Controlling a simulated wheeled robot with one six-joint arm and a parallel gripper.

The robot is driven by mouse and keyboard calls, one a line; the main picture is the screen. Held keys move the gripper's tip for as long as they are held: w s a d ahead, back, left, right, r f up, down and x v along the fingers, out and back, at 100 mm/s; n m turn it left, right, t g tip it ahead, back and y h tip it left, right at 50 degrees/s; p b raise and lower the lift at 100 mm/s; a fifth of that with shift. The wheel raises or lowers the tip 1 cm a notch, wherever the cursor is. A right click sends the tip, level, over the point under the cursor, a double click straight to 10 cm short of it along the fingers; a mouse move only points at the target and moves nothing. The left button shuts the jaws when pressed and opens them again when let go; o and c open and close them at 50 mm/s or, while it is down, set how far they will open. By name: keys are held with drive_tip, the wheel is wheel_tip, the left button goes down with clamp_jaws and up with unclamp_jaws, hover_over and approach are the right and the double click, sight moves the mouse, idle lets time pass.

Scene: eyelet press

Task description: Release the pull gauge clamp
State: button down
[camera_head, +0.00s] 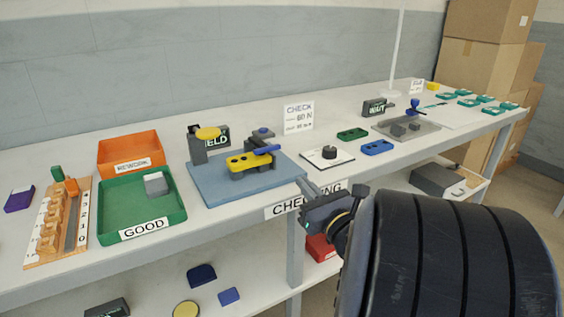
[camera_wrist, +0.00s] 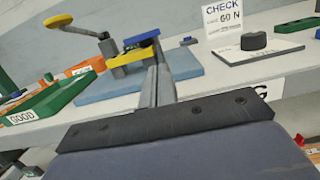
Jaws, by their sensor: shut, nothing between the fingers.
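The pull gauge stands on a blue base plate (camera_head: 210,188). A yellow part (camera_head: 247,160) sits in its clamp, and the clamp's blue lever (camera_head: 267,149) lies across the top, pointing right. A grey post with a yellow disc (camera_head: 207,133) stands at the plate's left, before a dark display partly hidden, reading "ELD" at its end. My gripper (camera_head: 301,182) is shut and empty near the plate's front right corner, apart from the lever. In the wrist view its fingers (camera_wrist: 158,66) overlap the plate (camera_wrist: 110,88), with the blue lever (camera_wrist: 141,38) just beyond.
A green GOOD tray (camera_head: 180,214) holding a grey block and an orange REWORK tray (camera_head: 157,148) stand left. A white card with a black puck (camera_head: 329,153), a green part (camera_head: 352,134) and a blue part (camera_head: 377,147) lie right. A check sign (camera_head: 298,117) stands behind.

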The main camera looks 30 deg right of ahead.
drive_tip(key=shift+w, duration=0.1)
drive_tip(key=b, duration=0.1)
approach(260, 146)
drive_tip(key=w+d, duration=0.2)
drive_tip(key=w, duration=0.1)
drive_tip(key=w+d+f, duration=0.1)
drive_tip(key=w, duration=0.1)
drive_tip(key=shift+w+d+f, duration=0.1)
drive_tip(key=shift+w+d, duration=0.05)
drive_tip(key=shift+d, duration=0.15)
drive_tip(key=shift+r+g+p, duration=0.3)
drive_tip(key=shift+r+p, duration=0.1)
drive_tip(key=shift+p, duration=0.65)
